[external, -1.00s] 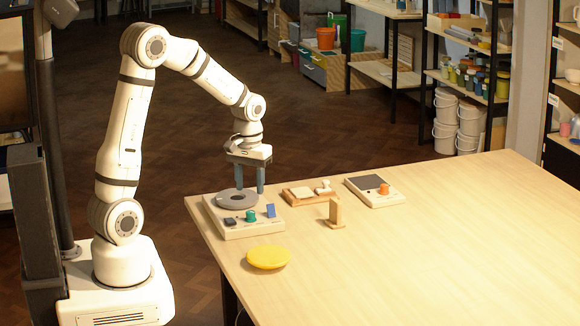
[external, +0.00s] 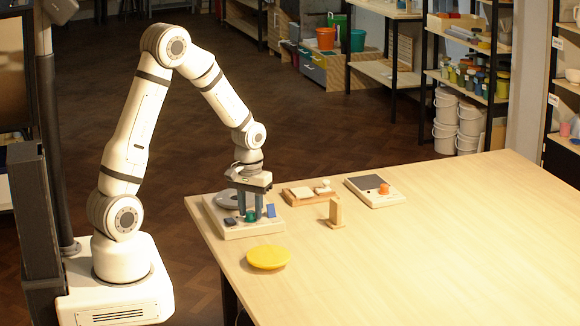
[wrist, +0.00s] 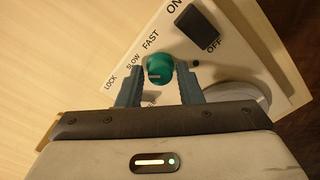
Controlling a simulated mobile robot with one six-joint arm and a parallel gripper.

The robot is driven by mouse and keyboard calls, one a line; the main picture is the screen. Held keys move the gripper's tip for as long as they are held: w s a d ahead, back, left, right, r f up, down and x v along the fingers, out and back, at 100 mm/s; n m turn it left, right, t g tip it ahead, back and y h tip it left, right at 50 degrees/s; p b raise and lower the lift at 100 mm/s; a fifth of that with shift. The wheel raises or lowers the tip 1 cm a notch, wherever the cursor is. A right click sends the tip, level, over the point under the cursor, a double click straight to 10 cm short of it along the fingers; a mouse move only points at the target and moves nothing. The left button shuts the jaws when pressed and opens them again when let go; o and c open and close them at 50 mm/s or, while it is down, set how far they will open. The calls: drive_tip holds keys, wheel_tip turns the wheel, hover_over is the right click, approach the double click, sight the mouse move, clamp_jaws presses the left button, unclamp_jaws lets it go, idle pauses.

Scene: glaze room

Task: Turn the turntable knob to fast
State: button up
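The turntable (external: 240,233) is a cream box with a grey wheel (external: 227,198) at the near left corner of the table. Its green knob (wrist: 159,68) has the labels LOCK, SLOW and FAST around it in the wrist view. A small pale mark shows on the knob, but I cannot tell which label it points to. My gripper (wrist: 160,72) is open, with one grey-blue finger on each side of the knob and a small gap visible at each. In the external view, my gripper (external: 250,210) points down over the front of the turntable, with the knob (external: 250,216) between the fingers.
A dark switch (wrist: 197,22) labelled ON and OFF sits beside the knob. A yellow disc (external: 268,257), a wooden stand (external: 335,212) and a device with an orange knob (external: 384,189) are nearby. The table's right side is clear.

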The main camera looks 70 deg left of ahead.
clamp_jaws()
drive_tip(key=m+b, duration=0.2)
drive_tip(key=m, duration=0.1)
drive_tip(key=shift+f+m, duration=0.1)
drive_tip(key=shift+m, duration=0.2)
drive_tip(key=m+b, duration=0.2)
drive_tip(key=m, duration=0.2)
drive_tip(key=shift+m, duration=0.3)
drive_tip(key=m+b, duration=0.1)
drive_tip(key=m, duration=0.3)
drive_tip(key=shift+m+b, duration=0.55)
drive_tip(key=shift+m, duration=1.25)
